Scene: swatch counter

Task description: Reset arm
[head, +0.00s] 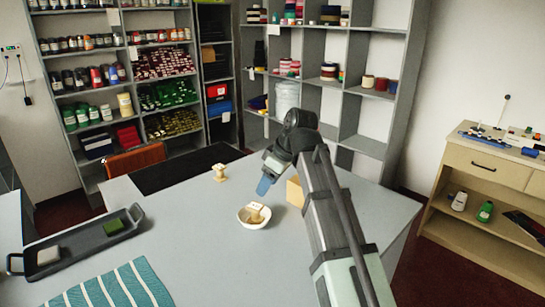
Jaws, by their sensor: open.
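My gripper (264,185) hangs at the end of my arm over the middle of the grey counter (190,245). It is open, and I see nothing held in it. Its fingertips are small and partly blurred. It is above and behind a white bowl (246,224) in the picture and looks apart from it. The bowl holds a small tan item (256,211). A pale yellow block (294,192) stands right of the gripper, partly hidden by my arm.
A dark tray (93,250) at left holds a green block (113,227) and a whitish block (48,255). A striped teal cloth (120,288) lies at the front. A small cream spool-like item (219,172) stands farther back near a black mat (185,168). Shelves line the back wall.

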